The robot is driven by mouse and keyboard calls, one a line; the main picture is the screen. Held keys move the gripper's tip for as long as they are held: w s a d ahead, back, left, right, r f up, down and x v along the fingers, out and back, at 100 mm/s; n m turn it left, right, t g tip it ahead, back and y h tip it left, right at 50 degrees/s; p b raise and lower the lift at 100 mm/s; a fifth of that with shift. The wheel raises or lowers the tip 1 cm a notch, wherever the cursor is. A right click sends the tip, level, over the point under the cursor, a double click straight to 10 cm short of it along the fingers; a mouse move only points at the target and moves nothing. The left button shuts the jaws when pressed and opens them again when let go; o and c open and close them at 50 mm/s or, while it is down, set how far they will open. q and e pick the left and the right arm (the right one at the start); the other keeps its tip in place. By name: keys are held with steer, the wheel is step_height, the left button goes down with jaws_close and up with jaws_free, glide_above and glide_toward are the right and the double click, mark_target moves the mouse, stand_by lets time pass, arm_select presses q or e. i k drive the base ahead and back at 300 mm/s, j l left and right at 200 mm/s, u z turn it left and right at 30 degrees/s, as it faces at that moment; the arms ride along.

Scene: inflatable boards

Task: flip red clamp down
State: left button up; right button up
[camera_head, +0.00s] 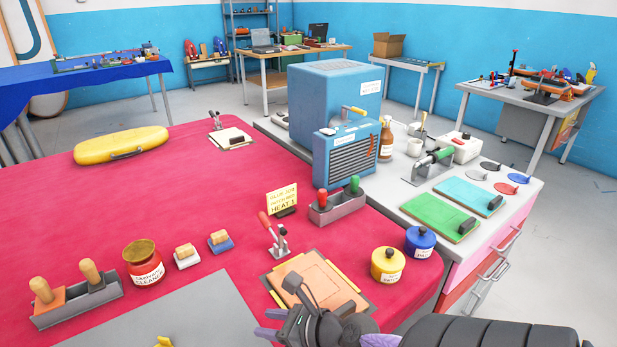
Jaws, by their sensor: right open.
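The red clamp (265,224) is a toggle clamp with a red handle tilted up and to the left. Its grey metal base (280,249) stands on the red table, at the back edge of a fixture with an orange plate (312,279) and yellow side strips. My right gripper (269,323) comes in from the bottom right with its purple fingertips pointing left. It is open and empty, in front of the fixture and apart from the clamp handle. My arm hides the fixture's front. My left gripper is not in view.
A yellow sign (282,200) and a grey holder (337,206) with red and green handles stand behind the clamp. Yellow (388,266) and blue (420,242) jars stand to its right. A red jar (143,263) is at left. Red table (190,205) is clear left of the clamp.

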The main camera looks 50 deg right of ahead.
mark_target(261, 216)
steer(key=z, duration=1.5)
